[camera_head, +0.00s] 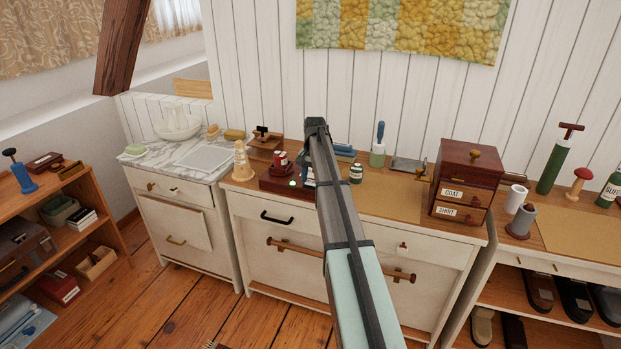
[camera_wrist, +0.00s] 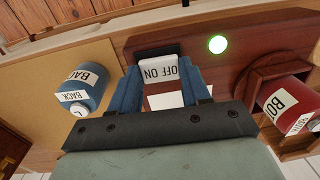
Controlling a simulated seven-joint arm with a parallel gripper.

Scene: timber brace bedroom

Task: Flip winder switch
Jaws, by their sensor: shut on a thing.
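The winder (camera_head: 275,184) is a dark red wooden base on the middle cabinet, left of my arm. It also shows in the wrist view (camera_wrist: 225,68). Its white rocker switch (camera_wrist: 158,71), marked OFF and ON, sits in a black mount near the base's end. A round green light (camera_wrist: 217,44) glows beside the switch. My gripper (camera_wrist: 160,78) has its blue fingers on either side of the switch and is shut on it. In the head view my arm hides most of the gripper and the switch.
A red labelled spool (camera_wrist: 284,105) stands on the winder, right of my gripper in the wrist view. A blue spool labelled BACK (camera_wrist: 82,90) is close on the left. A small drawer chest (camera_head: 467,180) stands farther right. The brown mat (camera_head: 385,195) has bare room.

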